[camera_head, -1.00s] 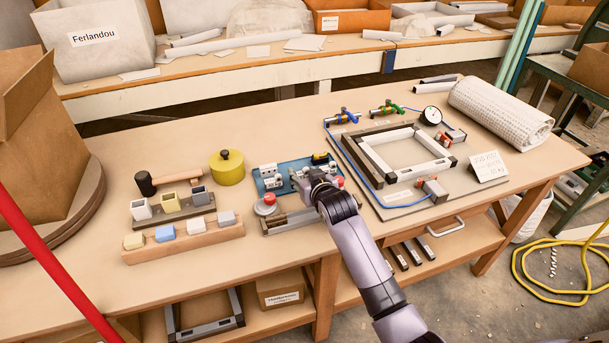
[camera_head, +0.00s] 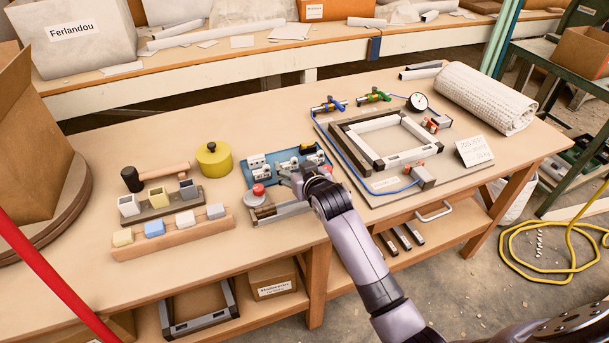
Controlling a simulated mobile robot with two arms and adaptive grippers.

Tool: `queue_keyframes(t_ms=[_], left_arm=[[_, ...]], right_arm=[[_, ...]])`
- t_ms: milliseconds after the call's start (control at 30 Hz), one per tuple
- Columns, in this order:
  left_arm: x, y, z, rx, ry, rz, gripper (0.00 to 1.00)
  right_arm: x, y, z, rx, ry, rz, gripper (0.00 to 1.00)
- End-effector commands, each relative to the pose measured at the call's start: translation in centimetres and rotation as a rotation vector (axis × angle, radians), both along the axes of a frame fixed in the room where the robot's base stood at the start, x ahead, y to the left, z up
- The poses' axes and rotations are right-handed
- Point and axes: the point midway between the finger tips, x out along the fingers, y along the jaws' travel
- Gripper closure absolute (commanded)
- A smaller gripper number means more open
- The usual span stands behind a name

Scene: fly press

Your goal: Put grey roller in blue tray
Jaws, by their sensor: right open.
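The blue tray (camera_head: 252,180) lies on the workbench near the middle, with several small white and grey pieces in it and a dark piece at its far right corner. I cannot tell which piece, if any, is the grey roller. My right gripper (camera_head: 297,182) is open at the tray's near edge, and its wrist hides part of the tray and what lies by it. A metal fixture with a red knob (camera_head: 258,189) stands in front of the tray, partly behind the gripper. My left gripper is not in view.
A yellow lidded pot (camera_head: 213,162) stands left of the tray, beside a black-headed mallet (camera_head: 132,179). Racks with small coloured blocks (camera_head: 155,229) stand in front of them. A square frame on a plate (camera_head: 367,161) lies to the right.

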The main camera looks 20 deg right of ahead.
Motion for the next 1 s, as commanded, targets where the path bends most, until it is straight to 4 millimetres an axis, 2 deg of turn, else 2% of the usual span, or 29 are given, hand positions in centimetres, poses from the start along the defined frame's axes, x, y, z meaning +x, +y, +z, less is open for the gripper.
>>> queue_keyframes(t_ms=[200, 400, 600, 1000], left_arm=[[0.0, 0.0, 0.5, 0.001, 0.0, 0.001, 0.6], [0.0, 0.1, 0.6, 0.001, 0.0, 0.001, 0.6], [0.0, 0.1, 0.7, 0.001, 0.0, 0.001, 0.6], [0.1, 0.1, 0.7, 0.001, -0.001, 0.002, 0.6]], right_arm=[[-4.4, -0.2, 1.8, 0.0, 0.0, 0.0, 0.39], [-7.4, -0.3, 3.0, 0.001, 0.0, -0.001, 0.39], [-8.5, -0.3, 3.5, 0.0, 0.001, -0.001, 0.39], [-8.5, -0.3, 3.6, 0.0, 0.001, -0.001, 0.39]])
